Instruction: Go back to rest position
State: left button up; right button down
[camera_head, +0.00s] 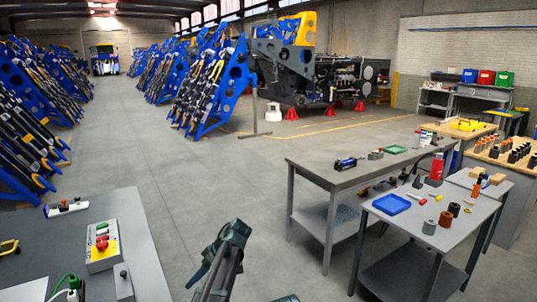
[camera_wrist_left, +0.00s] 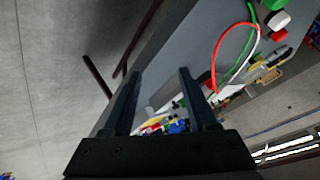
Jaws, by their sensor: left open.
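My left gripper (camera_head: 222,262) shows at the bottom middle of the head view, raised in front of bare floor. It is to the right of the grey table at the lower left and touches nothing that I can see. In the left wrist view its two dark fingers (camera_wrist_left: 160,75) stand wide apart with nothing held between them. A grey table surface and small coloured items show beyond the fingers. My right gripper cannot be made out in either view.
The near-left table (camera_head: 150,245) carries a control box (camera_head: 102,246) with a red button. Two grey workbenches at right hold a blue tray (camera_head: 391,204), a red bottle (camera_head: 437,167) and small parts. Blue racks (camera_head: 205,85) line the left. Concrete floor (camera_head: 150,160) between is clear.

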pick_arm(q)
jog(key=s+d+f+m+t+h, duration=0.1)
jog(key=s+d+f+m+h, duration=0.15)
jog(key=s+m, duration=0.35)
jog(key=s+d+f+m+t+h, duration=0.1)
jog(key=s+d+m+h, duration=0.15)
jog(key=s, duration=0.55)
jog(key=s+d+f+m+t+h, duration=0.1)
jog(key=s+f+m+h, duration=0.15)
jog(key=s+m, duration=0.35)
jog(key=s+d+m, duration=0.1)
jog(key=s+d, duration=0.2)
jog(key=d, duration=0.2)
jog(key=s+d+m+g, duration=0.1)
jog(key=s+d+m, duration=0.1)
jog(key=d, duration=0.4)
jog(key=shift+s+r+y, duration=0.35)
jog(key=shift+s+r, duration=0.05)
jog(key=shift+d, duration=0.1)
